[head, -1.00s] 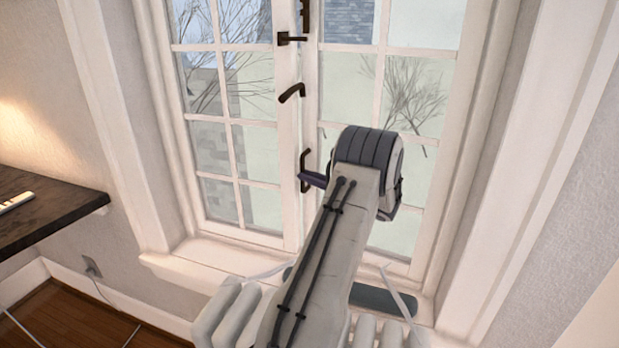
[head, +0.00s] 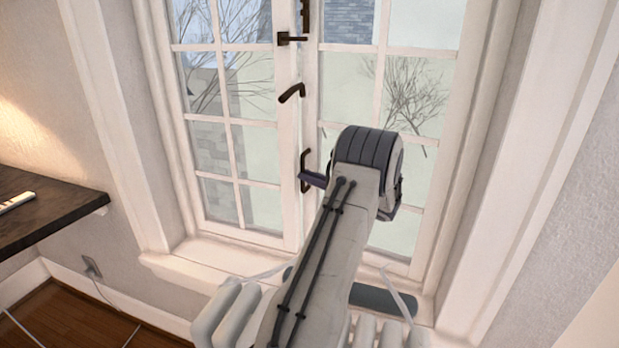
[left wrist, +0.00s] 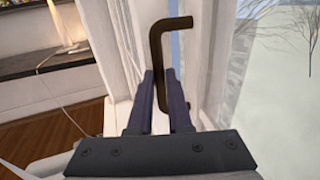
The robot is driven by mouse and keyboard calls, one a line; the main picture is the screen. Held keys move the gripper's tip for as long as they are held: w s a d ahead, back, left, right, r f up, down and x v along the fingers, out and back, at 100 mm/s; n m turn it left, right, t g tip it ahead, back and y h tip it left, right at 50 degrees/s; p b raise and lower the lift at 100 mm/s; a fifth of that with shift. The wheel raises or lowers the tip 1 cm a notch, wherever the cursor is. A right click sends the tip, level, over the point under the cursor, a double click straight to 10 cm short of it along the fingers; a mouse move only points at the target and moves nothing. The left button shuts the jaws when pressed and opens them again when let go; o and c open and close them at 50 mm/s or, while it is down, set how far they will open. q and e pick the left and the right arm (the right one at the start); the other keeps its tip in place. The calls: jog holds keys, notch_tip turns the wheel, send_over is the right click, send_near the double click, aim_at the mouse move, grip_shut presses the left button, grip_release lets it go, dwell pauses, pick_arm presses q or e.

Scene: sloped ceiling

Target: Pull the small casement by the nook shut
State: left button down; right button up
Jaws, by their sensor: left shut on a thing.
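The white casement window has a left sash (head: 288,140) and a right sash (head: 312,75), both with small panes. They stand close together, with a narrow strip of light between them near the top. A dark bent handle (head: 304,160) sits low at the meeting edge. My left gripper (head: 310,181) is at this handle. In the left wrist view, the handle (left wrist: 156,50) runs down between the two fingers of my left gripper (left wrist: 161,100), which is shut on it. My right gripper is not in view.
A dark shelf (head: 45,208) juts out at the left. White radiator ribs (head: 232,310) stand below the window sill (head: 190,260), close under my arm. A second bent handle (head: 292,93) and a latch (head: 291,39) are higher up.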

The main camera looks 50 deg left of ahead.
pick_arm(q)
jog(key=shift+s+d+f+n+g+h+p, duration=0.1)
jog(key=shift+s+d+n+g+h+p, duration=0.15)
jog(key=shift+s+d+g, duration=0.4)
jog(key=shift+s+d+n+g+p, duration=0.2)
jog(key=shift+s+d+n+g, duration=0.25)
jog(key=shift+s, duration=0.45)
jog(key=shift+s+d+f+n+g+h+p, duration=0.1)
jog(key=shift+s+d+n+g+h+p, duration=0.1)
jog(key=shift+s+d+g, duration=0.4)
jog(key=c, duration=1.1)
grip_release()
jog(key=shift+s+d, duration=0.15)
jog(key=shift+o, duration=1.3)
jog(key=shift+d+r, duration=0.1)
jog(key=shift+r, duration=0.05)
